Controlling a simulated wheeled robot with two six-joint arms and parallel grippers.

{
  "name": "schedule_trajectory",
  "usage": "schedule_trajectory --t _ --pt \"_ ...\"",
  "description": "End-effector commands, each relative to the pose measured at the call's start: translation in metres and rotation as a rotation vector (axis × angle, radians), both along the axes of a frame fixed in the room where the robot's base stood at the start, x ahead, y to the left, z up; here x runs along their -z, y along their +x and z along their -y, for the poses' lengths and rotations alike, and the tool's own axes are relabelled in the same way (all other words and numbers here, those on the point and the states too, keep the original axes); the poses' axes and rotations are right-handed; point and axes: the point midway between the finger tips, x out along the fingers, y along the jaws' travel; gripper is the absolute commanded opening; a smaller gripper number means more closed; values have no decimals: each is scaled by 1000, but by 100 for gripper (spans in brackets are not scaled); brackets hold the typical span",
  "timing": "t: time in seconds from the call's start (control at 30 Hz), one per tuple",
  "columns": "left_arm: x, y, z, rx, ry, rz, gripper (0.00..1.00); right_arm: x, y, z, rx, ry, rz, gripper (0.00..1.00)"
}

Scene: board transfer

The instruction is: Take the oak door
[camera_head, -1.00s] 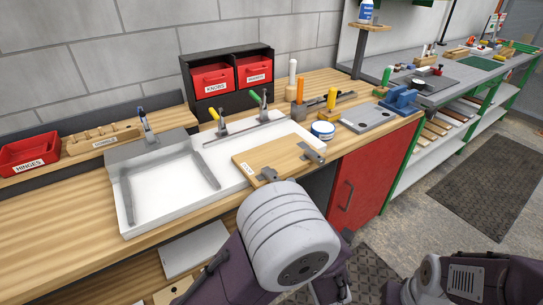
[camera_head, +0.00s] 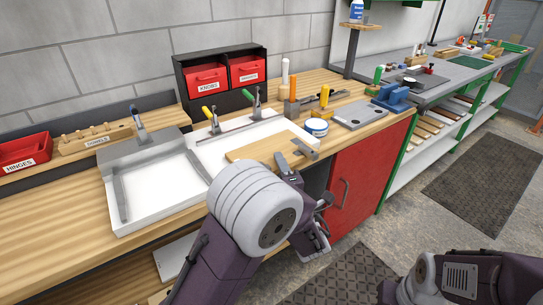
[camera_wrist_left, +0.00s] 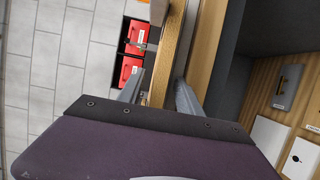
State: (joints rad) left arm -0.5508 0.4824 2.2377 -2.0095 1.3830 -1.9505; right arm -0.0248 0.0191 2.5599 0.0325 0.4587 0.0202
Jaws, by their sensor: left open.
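The oak door is a light wooden board (camera_head: 255,147) lying flat across the front right part of a white tray on the bench. My left gripper (camera_head: 294,160) is at the board's near edge, largely hidden behind my own arm. In the left wrist view the open fingers (camera_wrist_left: 158,95) stand on either side of a wooden strip (camera_wrist_left: 172,45), which seems to be the board seen edge-on; I cannot tell whether they touch it. A grey metal piece (camera_head: 305,149) shows at the board's right end. My right gripper is not in view.
A white tray (camera_head: 122,205) with a grey rim stands to the left. Clamps with green (camera_head: 248,95) and yellow handles stand behind the board. A round tin (camera_head: 316,127) and a grey plate (camera_head: 358,115) are to the right. A red cabinet (camera_head: 352,180) is below.

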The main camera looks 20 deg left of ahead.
Motion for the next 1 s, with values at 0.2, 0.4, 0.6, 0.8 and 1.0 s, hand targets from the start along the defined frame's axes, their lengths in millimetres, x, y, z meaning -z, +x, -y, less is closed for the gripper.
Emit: schedule_trajectory --t 0.2,0.4,0.6,0.8,1.0 --pt "0 0 0 0 0 0 22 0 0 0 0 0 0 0" --pt "0 -1 0 0 0 0 0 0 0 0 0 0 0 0" --pt "-2 0 0 0 0 4 0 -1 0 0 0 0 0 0" --pt "-13 0 0 0 -1 5 0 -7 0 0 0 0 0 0" --pt "-36 -1 0 -1 -2 6 0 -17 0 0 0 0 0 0"
